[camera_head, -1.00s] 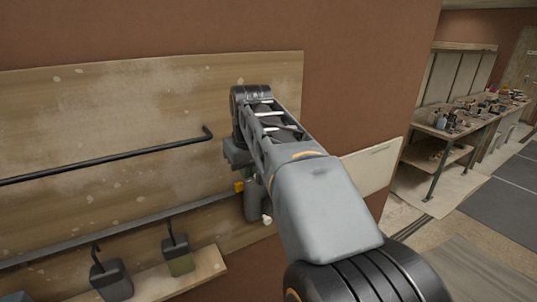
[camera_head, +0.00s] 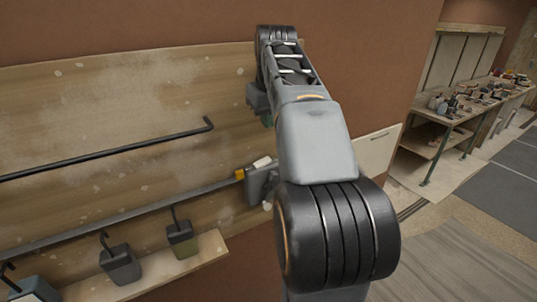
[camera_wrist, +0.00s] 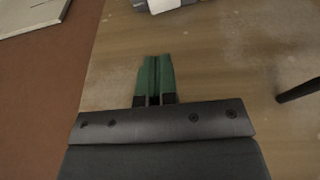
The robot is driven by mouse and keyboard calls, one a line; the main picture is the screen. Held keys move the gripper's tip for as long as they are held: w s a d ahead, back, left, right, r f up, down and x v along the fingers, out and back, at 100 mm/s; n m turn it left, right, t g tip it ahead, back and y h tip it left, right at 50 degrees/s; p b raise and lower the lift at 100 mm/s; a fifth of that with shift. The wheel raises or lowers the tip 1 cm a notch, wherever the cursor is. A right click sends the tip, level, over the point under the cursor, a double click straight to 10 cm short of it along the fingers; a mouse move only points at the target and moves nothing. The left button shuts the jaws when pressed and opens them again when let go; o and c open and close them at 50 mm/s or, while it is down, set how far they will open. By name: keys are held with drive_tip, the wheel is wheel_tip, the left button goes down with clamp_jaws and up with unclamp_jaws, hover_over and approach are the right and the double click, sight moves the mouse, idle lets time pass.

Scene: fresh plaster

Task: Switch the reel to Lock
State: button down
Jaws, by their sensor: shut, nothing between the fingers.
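A grey unit (camera_head: 258,187), which looks like the reel, sits on the board at the right end of the long grey rail. It has a white piece (camera_head: 262,162) on top, a yellow block (camera_head: 239,174) on its left and a small pale knob below. My arm hides its right side, and I cannot read its setting. Its grey and white edge (camera_wrist: 165,5) is cut off at the top of the wrist view. My gripper (camera_wrist: 155,60) has green fingers shut together and empty, apart from the unit. In the head view my arm mostly hides the gripper.
A bent black rod (camera_head: 120,152) juts along the board (camera_head: 80,95); its end (camera_wrist: 298,90) shows in the wrist view. Several boxes hang on hooks below the rail, above a wooden ledge (camera_head: 150,272). A cluttered workbench (camera_head: 455,115) stands farther right.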

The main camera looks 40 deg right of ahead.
sight(267, 160)
drive_tip(key=x, duration=1.1)
drive_tip(key=shift+s+d+f, duration=0.1)
drive_tip(key=shift+s+d, duration=0.1)
drive_tip(key=shift+s, duration=0.15)
drive_tip(key=shift+d+f, duration=0.15)
drive_tip(key=shift+f, duration=0.6)
